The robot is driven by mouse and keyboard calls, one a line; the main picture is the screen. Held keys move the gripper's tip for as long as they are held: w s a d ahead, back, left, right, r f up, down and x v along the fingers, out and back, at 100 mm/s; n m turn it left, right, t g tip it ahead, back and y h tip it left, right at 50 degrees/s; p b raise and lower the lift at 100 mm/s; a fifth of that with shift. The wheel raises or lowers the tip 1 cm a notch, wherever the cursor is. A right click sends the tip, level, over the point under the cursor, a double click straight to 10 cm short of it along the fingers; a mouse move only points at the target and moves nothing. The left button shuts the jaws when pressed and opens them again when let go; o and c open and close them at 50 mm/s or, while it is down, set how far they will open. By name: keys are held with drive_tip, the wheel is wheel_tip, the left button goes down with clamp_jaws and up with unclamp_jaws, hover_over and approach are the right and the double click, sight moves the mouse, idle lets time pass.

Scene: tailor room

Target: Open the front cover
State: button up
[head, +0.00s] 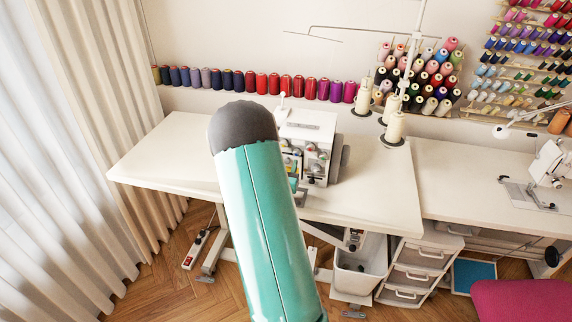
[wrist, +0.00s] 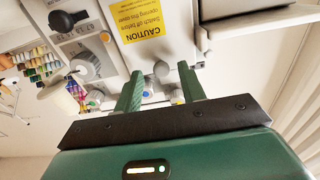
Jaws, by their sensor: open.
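The white sewing machine (head: 308,130) with thread dials stands on the white table, partly hidden behind my arm in the head view. In the wrist view, the machine (wrist: 82,38) appears upside down, with a yellow caution label (wrist: 137,18) about opening the cover. My gripper (wrist: 160,72) is open, its two green fingers apart and close to the machine's front, around small grey knobs. Nothing is clearly held. Whether the fingers touch the machine, and where the front cover's edges lie, I cannot tell. My arm hides most of the gripper in the head view.
The white table (head: 150,150) has free room left of the machine. Thread cones on a stand (head: 394,128) are to its right. Spools (head: 275,84) line the wall behind. A curtain (head: 95,100) hangs at left, and drawers (head: 415,270) stand below at right.

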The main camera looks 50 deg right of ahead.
drive_tip(key=shift+w+d, duration=0.3)
drive_tip(key=shift+d, duration=0.05)
clamp_jaws()
